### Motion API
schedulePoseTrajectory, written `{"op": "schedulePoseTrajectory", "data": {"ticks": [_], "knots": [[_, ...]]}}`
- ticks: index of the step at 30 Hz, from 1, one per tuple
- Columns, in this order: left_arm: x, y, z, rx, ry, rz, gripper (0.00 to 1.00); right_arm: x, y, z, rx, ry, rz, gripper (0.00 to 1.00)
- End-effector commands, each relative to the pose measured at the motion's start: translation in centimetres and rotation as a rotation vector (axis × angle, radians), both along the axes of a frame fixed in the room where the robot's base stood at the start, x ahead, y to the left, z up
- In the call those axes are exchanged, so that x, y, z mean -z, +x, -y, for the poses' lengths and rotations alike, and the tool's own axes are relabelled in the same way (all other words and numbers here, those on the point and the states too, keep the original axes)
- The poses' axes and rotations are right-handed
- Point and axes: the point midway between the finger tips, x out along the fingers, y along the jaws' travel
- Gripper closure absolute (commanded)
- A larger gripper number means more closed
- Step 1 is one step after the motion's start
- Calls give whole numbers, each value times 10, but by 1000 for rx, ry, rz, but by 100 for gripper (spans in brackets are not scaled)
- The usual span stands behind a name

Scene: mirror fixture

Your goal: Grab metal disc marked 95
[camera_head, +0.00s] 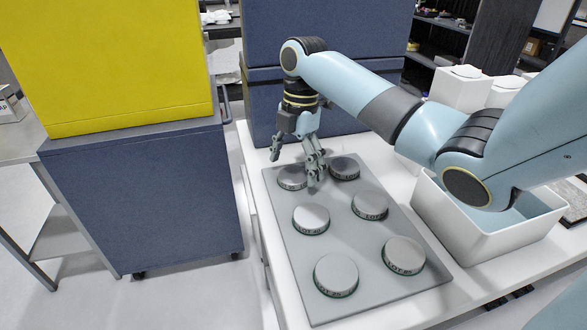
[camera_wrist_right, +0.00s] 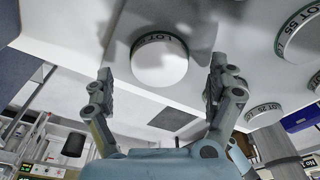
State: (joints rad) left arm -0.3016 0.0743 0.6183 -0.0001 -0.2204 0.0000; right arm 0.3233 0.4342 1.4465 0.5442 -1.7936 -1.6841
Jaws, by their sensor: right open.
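Several round silver metal discs with dark, lettered rims sit in two columns on a grey plate (camera_head: 330,240). The far-left disc (camera_head: 292,179) is partly covered by my right gripper (camera_head: 296,168), which points down over it. In the right wrist view this gripper (camera_wrist_right: 160,68) is open, with a disc (camera_wrist_right: 160,62) seen between its fingers and apart from both. That disc's lot number is too small to read. Another disc (camera_wrist_right: 300,35) at the right edge has a label that looks like LOT 55. I cannot tell which disc is marked 95. My left gripper is out of view.
The plate lies on a white table (camera_head: 257,208). A white open bin (camera_head: 490,243) stands right of the plate, under my right arm. A blue cabinet (camera_head: 150,200) with a yellow box (camera_head: 110,65) stands left. White containers (camera_head: 458,90) stand at the back right.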

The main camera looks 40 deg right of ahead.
Motion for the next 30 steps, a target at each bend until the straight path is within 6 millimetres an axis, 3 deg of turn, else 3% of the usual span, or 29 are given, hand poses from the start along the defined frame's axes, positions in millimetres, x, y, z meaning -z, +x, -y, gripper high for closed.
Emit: {"op": "schedulePoseTrajectory", "data": {"ticks": [4,11,26,30], "knots": [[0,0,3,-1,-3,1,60,14,0,-1,0,-1,0,10],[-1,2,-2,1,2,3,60,15,0,-1,0,-2,1,10],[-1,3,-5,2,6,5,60,15,0,-1,1,-2,1,75],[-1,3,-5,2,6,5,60,15,0,-1,0,-2,1,76]]}}
